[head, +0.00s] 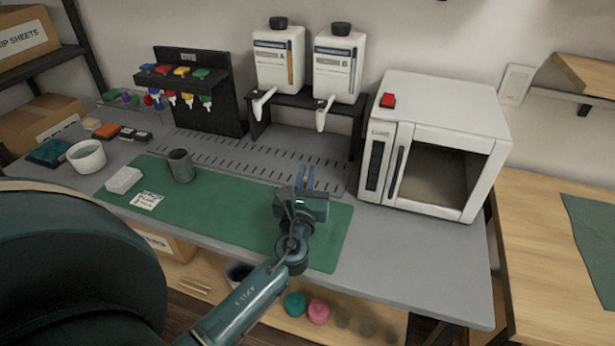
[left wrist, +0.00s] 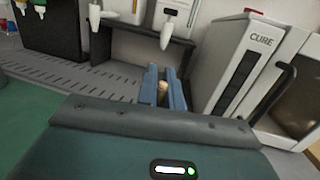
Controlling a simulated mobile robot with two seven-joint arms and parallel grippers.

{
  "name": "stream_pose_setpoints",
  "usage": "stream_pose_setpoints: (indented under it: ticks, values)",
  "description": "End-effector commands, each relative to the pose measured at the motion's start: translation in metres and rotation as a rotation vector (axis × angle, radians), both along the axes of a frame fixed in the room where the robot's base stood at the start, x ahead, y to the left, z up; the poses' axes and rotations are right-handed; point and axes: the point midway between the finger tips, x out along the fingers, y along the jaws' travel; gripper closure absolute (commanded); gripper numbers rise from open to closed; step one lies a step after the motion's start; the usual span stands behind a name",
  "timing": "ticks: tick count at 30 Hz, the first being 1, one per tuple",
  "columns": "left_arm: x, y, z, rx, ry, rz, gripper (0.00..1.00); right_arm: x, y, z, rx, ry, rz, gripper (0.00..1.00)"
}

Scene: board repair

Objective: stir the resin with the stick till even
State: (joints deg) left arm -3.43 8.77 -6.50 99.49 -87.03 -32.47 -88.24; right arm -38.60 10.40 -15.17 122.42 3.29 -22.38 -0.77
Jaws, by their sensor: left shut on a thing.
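My left gripper (head: 305,178) is over the right part of the green mat (head: 235,208), in front of the dispenser stand. In the left wrist view its blue fingers (left wrist: 163,88) are closed on a pale wooden stick (left wrist: 163,91), of which only a short end shows. The stick cannot be made out in the head view. A dark grey cup (head: 181,168) stands upright on the mat to the left, well apart from the gripper. Its contents cannot be seen. Resin dispensers A (head: 278,62) and B (head: 338,66) stand behind on a black stand. My right gripper is not in view.
A white curing oven (head: 475,115) stands right of the gripper. A black rack with coloured bottles (head: 215,95) is behind the cup. A white bowl (head: 87,157), a white block (head: 123,180) and a printed card (head: 147,201) lie left. The mat between cup and gripper is clear.

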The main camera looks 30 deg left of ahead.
Motion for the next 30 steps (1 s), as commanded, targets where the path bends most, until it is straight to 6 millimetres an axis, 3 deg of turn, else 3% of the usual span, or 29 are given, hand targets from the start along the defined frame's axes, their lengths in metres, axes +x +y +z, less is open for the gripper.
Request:
stream_pose_setpoints:
  ticks: [15,30]
  values:
    - [-0.008,-0.003,0.001,-0.001,0.001,-0.001,1.0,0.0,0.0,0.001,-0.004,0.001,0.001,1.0]
    - [-0.008,-0.003,0.042,-0.001,0.001,-0.001,1.0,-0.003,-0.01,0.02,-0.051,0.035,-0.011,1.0]
